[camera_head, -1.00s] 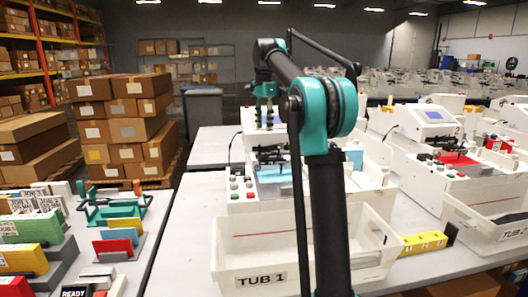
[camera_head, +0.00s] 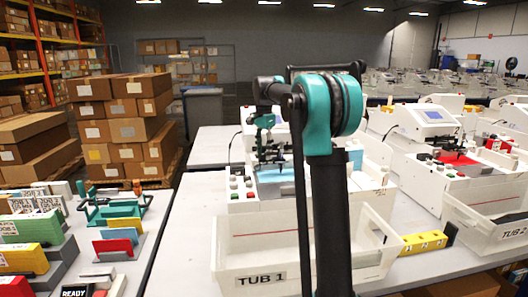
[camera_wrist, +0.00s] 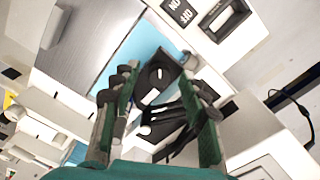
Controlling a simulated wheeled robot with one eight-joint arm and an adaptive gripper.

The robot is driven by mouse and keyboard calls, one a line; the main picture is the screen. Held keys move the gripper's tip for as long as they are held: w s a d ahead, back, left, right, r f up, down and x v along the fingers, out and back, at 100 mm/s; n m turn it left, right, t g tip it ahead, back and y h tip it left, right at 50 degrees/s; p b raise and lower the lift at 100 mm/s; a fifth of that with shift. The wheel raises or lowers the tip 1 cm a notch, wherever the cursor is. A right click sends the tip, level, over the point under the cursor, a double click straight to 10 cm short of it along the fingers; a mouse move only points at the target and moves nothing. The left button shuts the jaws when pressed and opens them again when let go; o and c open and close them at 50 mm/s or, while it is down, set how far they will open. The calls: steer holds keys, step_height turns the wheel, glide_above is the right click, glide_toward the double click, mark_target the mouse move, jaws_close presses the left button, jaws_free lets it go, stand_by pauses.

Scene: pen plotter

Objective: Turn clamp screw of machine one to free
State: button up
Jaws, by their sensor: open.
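Machine one (camera_head: 245,206) is the white plotter behind TUB 1, with a light blue sheet (camera_head: 288,184) on its bed. In the wrist view its dark pen carriage (camera_wrist: 172,115) sits over the blue bed (camera_wrist: 138,48). A round black knob with a pale slot (camera_wrist: 158,73), which looks like the clamp screw, lies between and just beyond my fingertips. My gripper (camera_wrist: 158,88) is open, its green fingers on either side of the carriage; I cannot tell whether they touch it. In the head view my gripper (camera_head: 266,130) is above the carriage, partly hidden by my arm.
TUB 1 (camera_head: 262,277) stands in front of machine one. A second plotter (camera_head: 466,178) with a red sheet and TUB 2 (camera_head: 490,232) are to the right. A yellow numbered strip (camera_head: 425,242) lies between the tubs. A dark label plate reading NO JOB (camera_wrist: 178,11) is near the bed.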

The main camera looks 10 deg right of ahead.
steer(key=shift+c, duration=0.6)
jaws_close()
steer(key=shift+n, duration=0.5)
steer(key=n, duration=0.3)
steer(key=shift+n, duration=0.4)
steer(key=n, duration=1)
steer(key=shift+n, duration=2.6)
